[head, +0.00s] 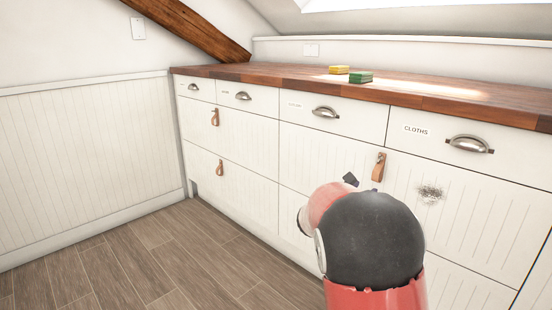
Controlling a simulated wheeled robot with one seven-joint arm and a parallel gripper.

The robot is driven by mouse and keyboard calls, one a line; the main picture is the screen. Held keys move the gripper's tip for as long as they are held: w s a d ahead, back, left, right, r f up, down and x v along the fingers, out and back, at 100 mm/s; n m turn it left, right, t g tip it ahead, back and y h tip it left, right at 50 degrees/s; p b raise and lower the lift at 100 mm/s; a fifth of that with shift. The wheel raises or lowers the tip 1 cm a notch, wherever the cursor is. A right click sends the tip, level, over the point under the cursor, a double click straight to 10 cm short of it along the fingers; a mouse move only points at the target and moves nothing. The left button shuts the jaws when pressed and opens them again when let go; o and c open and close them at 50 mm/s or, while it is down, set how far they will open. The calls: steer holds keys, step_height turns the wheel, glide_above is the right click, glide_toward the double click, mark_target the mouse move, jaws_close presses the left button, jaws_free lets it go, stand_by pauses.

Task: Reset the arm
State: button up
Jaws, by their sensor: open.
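My arm, red and pale with a large dark rounded joint, rises from the bottom right of the head view in front of the white cabinet (240,139). A small dark part of my gripper (350,179) shows past the pale arm link, left of a leather pull. The rest of my gripper is hidden behind the arm. It is open, and nothing is seen in it. I cannot tell how far it is from the cabinet front.
A yellow sponge (339,70) and a green sponge (361,77) lie on the wooden countertop (285,79). Drawers with metal handles (469,144) are shut; one is labelled CLOTHS. A dark smudge (430,193) marks a panel near my arm. The wooden floor (150,255) at left is clear.

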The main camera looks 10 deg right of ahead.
steer(key=s+r+m+g+y+p, duration=0.1)
steer(key=s+m+g+y+p, duration=0.15)
steer(key=s+m, duration=0.5)
steer(key=s+r+m+g+y+p, duration=0.1)
steer(key=s+r+m+g, duration=0.3)
steer(key=s, duration=0.6)
steer(key=s+a+f+m+t+y+p, duration=0.1)
steer(key=s+a+f+m+y+p, duration=0.2)
steer(key=s+a+m+y, duration=0.7)
steer(key=s+a+m, duration=0.3)
steer(key=s+a, duration=0.4)
steer(key=s, duration=0.1)
steer(key=shift+s+t+y, duration=0.25)
steer(key=shift+t+y, duration=0.1)
